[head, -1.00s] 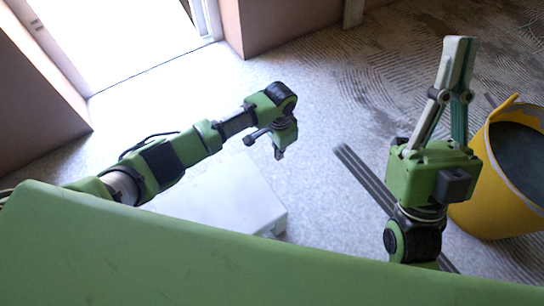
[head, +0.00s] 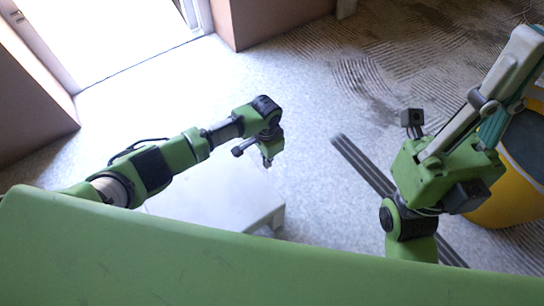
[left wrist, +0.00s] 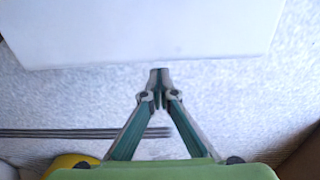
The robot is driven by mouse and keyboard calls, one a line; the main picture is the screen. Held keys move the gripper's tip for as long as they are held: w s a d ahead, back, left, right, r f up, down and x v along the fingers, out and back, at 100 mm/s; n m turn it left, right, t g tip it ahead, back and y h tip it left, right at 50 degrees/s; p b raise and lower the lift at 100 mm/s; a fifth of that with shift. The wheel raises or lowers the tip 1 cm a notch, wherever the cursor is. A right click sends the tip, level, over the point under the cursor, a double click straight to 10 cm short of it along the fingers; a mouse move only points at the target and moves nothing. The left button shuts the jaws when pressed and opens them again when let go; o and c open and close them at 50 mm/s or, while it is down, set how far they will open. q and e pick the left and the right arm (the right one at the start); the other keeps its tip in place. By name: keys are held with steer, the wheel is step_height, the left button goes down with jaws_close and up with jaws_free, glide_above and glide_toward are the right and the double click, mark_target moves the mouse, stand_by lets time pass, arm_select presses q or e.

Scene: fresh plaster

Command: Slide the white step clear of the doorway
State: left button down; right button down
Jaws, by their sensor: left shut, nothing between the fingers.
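The white step (head: 225,195) is a low white block on the floor, partly hidden by my left arm and my green body. In the left wrist view, its pale face (left wrist: 150,30) fills the top. My left gripper (head: 267,162) points down over the step's far side in the head view. In the left wrist view its fingers (left wrist: 159,76) are shut and empty, just short of the step's edge; I cannot tell whether they touch it. The doorway (head: 115,35) is the bright opening at upper left. My right gripper (head: 532,42) looks shut, raised at the right edge.
A yellow bucket (head: 505,205) with dark contents stands at right, partly behind my right gripper. Dark parallel bars (head: 360,165) lie on the floor right of the step. Brown walls (head: 270,20) flank the doorway. Pale floor between step and doorway looks clear.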

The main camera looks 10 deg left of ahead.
arm_select(q)
steer(key=shift+s+a, duration=0.65)
steer(key=shift+s, duration=0.05)
